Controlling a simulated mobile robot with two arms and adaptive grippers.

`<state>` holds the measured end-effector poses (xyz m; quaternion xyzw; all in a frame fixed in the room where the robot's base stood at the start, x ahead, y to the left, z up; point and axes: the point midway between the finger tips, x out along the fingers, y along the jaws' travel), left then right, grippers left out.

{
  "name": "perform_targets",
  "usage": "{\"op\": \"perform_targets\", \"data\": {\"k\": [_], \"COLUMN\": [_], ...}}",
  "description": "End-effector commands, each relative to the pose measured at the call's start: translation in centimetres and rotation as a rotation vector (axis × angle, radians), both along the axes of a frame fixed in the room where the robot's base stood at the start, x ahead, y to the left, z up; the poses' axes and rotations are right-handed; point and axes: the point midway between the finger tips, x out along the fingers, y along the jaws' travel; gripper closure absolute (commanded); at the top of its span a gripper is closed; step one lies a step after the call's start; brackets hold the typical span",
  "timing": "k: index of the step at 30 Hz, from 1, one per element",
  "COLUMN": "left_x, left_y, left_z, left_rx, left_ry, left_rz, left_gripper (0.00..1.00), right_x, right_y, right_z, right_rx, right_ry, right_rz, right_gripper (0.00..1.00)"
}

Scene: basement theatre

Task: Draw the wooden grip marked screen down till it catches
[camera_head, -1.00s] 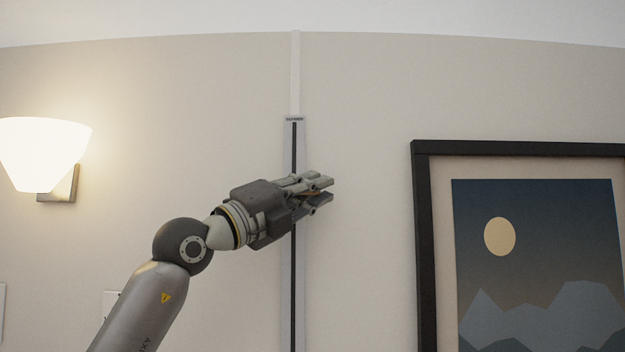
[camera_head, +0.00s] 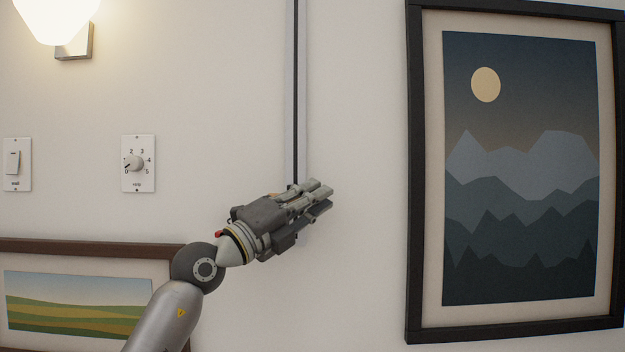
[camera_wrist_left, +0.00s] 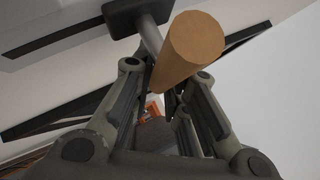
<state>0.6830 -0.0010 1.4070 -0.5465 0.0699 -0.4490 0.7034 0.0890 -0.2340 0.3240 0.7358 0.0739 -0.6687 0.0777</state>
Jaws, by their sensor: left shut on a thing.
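A narrow vertical track (camera_head: 296,90) with a dark slot runs down the pale wall in the head view. My left gripper (camera_head: 319,196) is at the lower visible end of this track and covers it there. In the left wrist view, a round wooden grip (camera_wrist_left: 195,40) on a grey stem lies between the fingers of my left gripper (camera_wrist_left: 165,92). The fingers are shut on it. In the head view the grip is mostly hidden by the gripper. The track's label is out of view now. My right gripper is not in view.
A large black-framed mountain picture (camera_head: 415,200) hangs to the right. A numbered dial (camera_head: 134,164), a wall switch (camera_head: 13,163) and a lit lamp (camera_head: 58,14) are on the left. A framed landscape (camera_head: 80,247) hangs below them. The wall below the gripper looks bare.

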Motion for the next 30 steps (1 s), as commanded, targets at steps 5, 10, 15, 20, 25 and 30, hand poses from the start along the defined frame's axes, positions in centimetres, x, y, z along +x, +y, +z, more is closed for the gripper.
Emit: {"op": "perform_targets", "data": {"k": [5, 10, 15, 20, 25, 30], "left_x": [0.1, 0.1, 0.1, 0.1, 0.1, 0.1], "left_y": [-0.2, -0.1, 0.0, 0.0, 0.0, 0.0], "left_z": [-3.2, -4.0, -4.0, -3.9, -3.9, -3.8], "left_rx": [0.01, 0.008, 0.006, 0.006, 0.005, 0.004], "left_ry": [0.006, 0.006, 0.004, 0.004, 0.004, 0.003], "left_rz": [-0.001, 0.001, 0.001, 0.002, 0.002, 0.002], "left_gripper": [1.0, 1.0, 1.0, 1.0, 0.75, 0.75], "right_x": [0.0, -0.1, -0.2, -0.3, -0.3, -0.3], "right_y": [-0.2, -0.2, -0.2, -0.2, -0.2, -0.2], "right_z": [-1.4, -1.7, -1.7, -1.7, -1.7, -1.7], "right_rx": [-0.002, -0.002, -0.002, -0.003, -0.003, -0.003], "right_ry": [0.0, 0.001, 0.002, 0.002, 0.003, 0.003], "right_rz": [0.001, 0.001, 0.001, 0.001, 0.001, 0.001], "right_gripper": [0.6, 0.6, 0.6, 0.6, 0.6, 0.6]}}
